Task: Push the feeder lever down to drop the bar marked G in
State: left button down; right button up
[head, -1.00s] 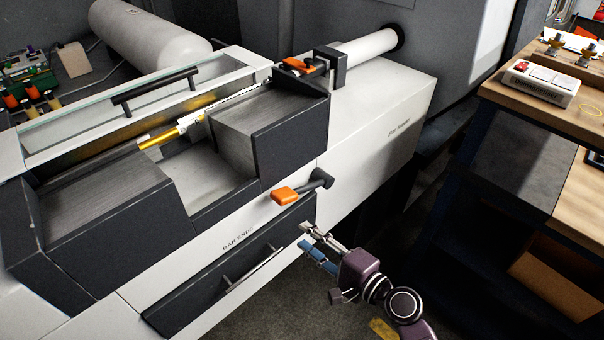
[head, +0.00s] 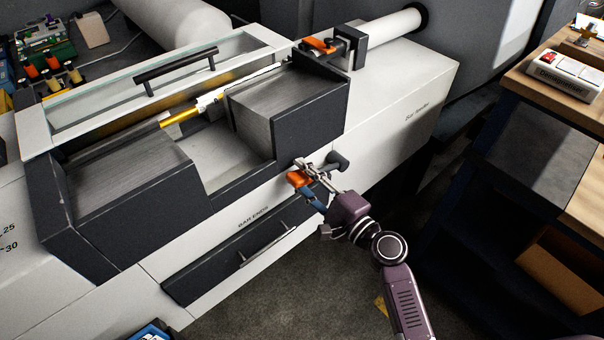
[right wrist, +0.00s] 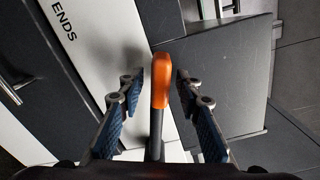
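The feeder lever has an orange grip (head: 298,179) on a dark arm and pivot (head: 337,160), on the white front of the bar feeder. My right gripper (head: 303,178) is at the lever; in the right wrist view its blue-padded fingers (right wrist: 160,79) stand open on both sides of the orange grip (right wrist: 161,82), with gaps visible. A brass-coloured bar (head: 178,119) with a white part at its end lies in the channel on top; I cannot read a mark on it. My left gripper is not in view.
The drawer marked BAR ENDS (head: 243,252) is shut below the lever. An orange-tipped clamp (head: 318,45) sits on top near the white tube (head: 390,32). A workbench (head: 505,85) stands at right. A cut-off blue object (head: 152,332) shows at the bottom edge.

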jog(key=shift+c, duration=0.3)
grip_shut()
jog(key=shift+f, duration=0.15)
jog(key=f+n+b, duration=0.2)
jog(key=b, duration=0.2)
jog(key=f+n+b, duration=0.2)
jog(key=f+b, duration=0.1)
jog(key=b, duration=0.1)
jog(key=f+n+b, duration=0.2)
jog(key=f+b, duration=0.1)
jog(key=b, duration=0.1)
jog(key=shift+s+a+b, duration=0.2)
jog(key=shift+a+b, duration=0.1)
jog(key=shift+d+f+n+b, duration=0.1)
jog(key=shift+f+n+b, duration=0.35)
jog(key=shift+n+b, duration=0.2)
